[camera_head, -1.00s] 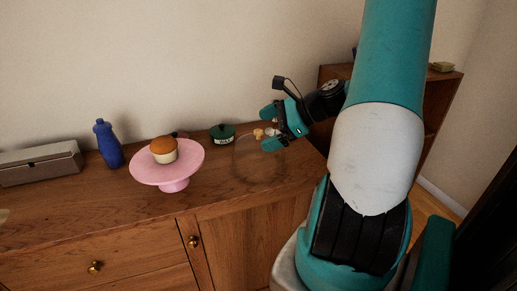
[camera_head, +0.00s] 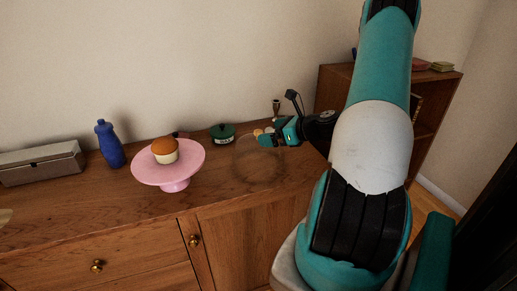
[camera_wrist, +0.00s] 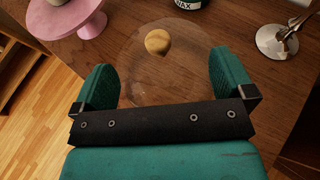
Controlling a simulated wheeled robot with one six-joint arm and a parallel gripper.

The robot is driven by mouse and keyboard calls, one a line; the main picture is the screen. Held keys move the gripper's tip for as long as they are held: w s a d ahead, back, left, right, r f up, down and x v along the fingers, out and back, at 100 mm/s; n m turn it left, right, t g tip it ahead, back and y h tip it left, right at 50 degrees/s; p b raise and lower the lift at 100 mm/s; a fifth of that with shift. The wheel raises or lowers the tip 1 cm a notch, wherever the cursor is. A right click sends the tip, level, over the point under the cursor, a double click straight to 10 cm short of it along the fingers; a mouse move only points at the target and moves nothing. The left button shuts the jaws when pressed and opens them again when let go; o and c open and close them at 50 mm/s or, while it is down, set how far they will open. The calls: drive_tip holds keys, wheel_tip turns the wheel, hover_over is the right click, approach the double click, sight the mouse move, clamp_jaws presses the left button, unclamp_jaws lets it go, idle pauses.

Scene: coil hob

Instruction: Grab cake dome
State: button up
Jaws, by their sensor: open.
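The clear cake dome (camera_head: 258,169) stands on the wooden cabinet top, right of the pink cake stand (camera_head: 190,174). It is faint and see-through. In the wrist view the dome (camera_wrist: 150,88) shows between my fingers, with its round tan knob (camera_wrist: 158,41) a little beyond the fingertips. My gripper (camera_head: 264,141) is open and empty, over the upper right part of the dome. In the wrist view my gripper (camera_wrist: 165,68) has a finger on each side of the dome's outline. I cannot tell whether they touch it.
A cupcake (camera_head: 164,151) sits on the pink stand. A blue bottle (camera_head: 109,145) and grey box (camera_head: 40,163) stand left. A green-lidded jar (camera_head: 222,134) is behind the dome. A shiny metal object (camera_wrist: 278,42) is right in the wrist view. The cabinet's front top is clear.

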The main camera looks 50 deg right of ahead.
sight(258, 131)
drive_tip(key=p+x, duration=0.1)
drive_tip(key=x, duration=0.4)
drive_tip(key=shift+w+a+f, duration=0.1)
drive_tip(key=shift+w+a, duration=0.1)
drive_tip(key=shift+w, duration=0.1)
drive_tip(key=shift+s+a+f, duration=0.1)
clamp_jaws()
